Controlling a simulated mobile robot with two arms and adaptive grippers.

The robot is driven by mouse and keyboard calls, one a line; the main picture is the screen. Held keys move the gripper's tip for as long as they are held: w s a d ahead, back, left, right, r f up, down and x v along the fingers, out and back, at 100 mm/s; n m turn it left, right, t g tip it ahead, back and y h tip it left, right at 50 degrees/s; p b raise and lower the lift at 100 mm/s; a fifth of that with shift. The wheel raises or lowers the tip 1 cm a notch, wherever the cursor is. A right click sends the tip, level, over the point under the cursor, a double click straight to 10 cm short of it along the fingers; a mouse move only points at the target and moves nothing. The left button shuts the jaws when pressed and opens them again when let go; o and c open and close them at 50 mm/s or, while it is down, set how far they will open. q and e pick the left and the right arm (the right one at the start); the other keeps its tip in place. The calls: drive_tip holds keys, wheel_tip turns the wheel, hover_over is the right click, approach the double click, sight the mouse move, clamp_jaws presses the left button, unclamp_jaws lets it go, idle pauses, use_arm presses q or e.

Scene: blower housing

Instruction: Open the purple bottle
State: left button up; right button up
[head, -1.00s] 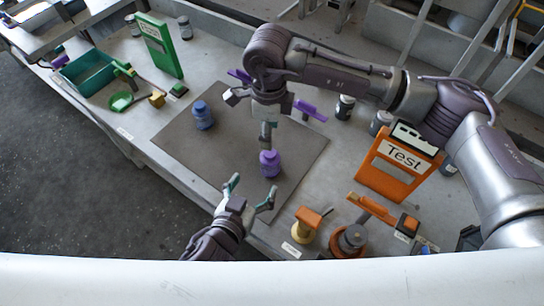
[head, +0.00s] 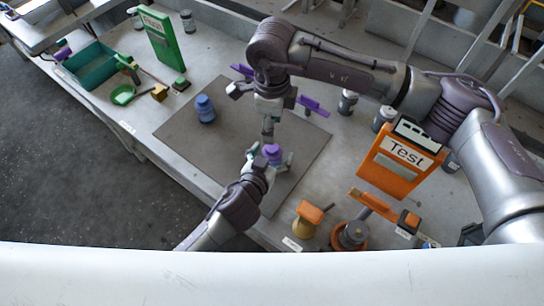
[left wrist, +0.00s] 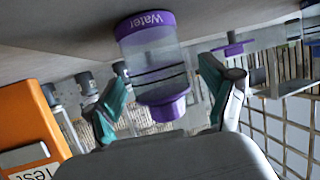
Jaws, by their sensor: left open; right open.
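The purple bottle (head: 272,153) stands on the dark mat (head: 190,145) near its front right part. In the left wrist view the bottle (left wrist: 160,65) appears upside down, with a purple band reading "Water", a clear middle and a purple cap. My left gripper (head: 270,163) is open, with its teal fingers on either side of the bottle; in the left wrist view (left wrist: 165,95) gaps show between fingers and bottle. My right gripper (head: 268,138) points down just above the bottle and is open. Whether it touches the cap cannot be told.
A blue bottle (head: 204,108) stands on the mat to the left. An orange "Test" board (head: 395,170) and orange tools (head: 308,215) are at the right. A green board (head: 160,40) and green tray (head: 92,66) are at the far left.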

sight(272, 147)
use_arm(q)
clamp_jaws()
use_arm(e)
drive_tip(key=m, duration=1.3)
drive_tip(key=shift+r+m, duration=0.1)
drive_tip(key=shift+m, duration=0.3)
drive_tip(key=m, duration=0.6)
drive_tip(key=shift+m, duration=0.3)
drive_tip(key=m, duration=0.6)
drive_tip(key=shift+m, duration=0.3)
drive_tip(key=shift+f, duration=4)
